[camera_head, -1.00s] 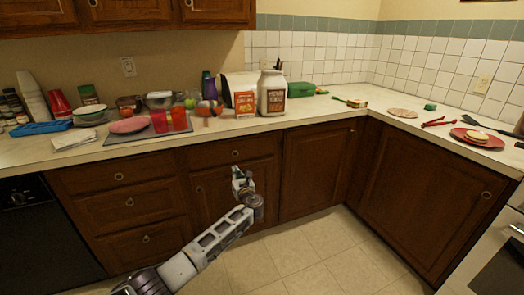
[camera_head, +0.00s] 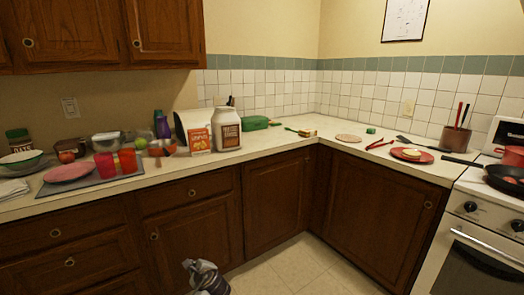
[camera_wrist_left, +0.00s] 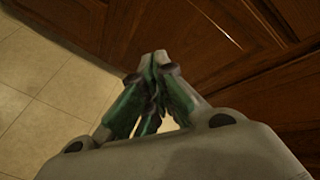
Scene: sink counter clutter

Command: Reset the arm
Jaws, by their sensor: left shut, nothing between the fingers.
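My left arm (camera_head: 207,277) shows only as a small grey and dark part at the bottom edge of the head view, in front of the lower cabinets. My left gripper (camera_wrist_left: 154,85) is seen in the left wrist view. Its green-and-grey fingers meet at the tips, with nothing between them. It is in free air near a wooden cabinet door (camera_wrist_left: 255,40), above the tiled floor (camera_wrist_left: 45,65). My right gripper is in neither view.
The counter holds a pink plate (camera_head: 70,172), red cups (camera_head: 127,160), a white jar (camera_head: 227,130), a cracker box (camera_head: 199,140) and a red plate (camera_head: 425,157). A stove (camera_head: 475,250) with a black pan (camera_head: 508,178) stands at right. The floor (camera_head: 300,268) is clear.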

